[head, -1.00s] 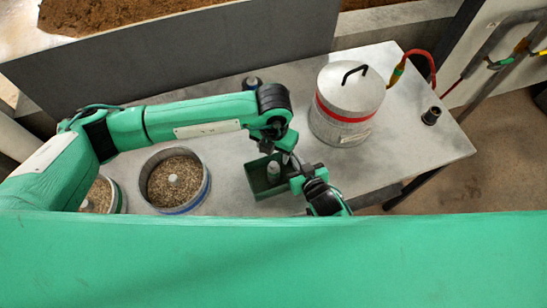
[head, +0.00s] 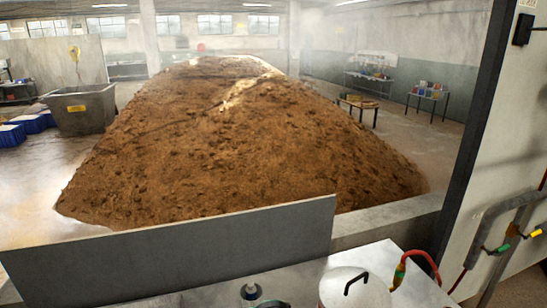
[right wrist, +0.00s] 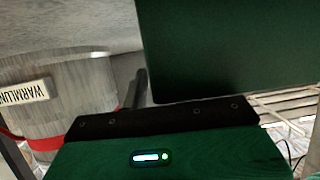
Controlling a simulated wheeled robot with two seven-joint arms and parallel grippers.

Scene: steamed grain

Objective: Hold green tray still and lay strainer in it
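In the right wrist view, a dark green flat panel (right wrist: 235,45), which looks like a side of the green tray, fills the upper right. The green body and black bar of my right gripper (right wrist: 165,122) lie just below it. Its fingers cannot be made out, so I cannot tell whether it grips the panel. My left gripper is outside both current views. The strainer cannot be seen in either current view.
A metal pot with a black-handled lid (head: 355,288) stands on the table (head: 300,278). Its red-banded side (right wrist: 65,90) shows in the right wrist view. A small dark-topped object (head: 250,291) stands left of it. A grey panel (head: 180,255) borders a large brown heap (head: 240,140).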

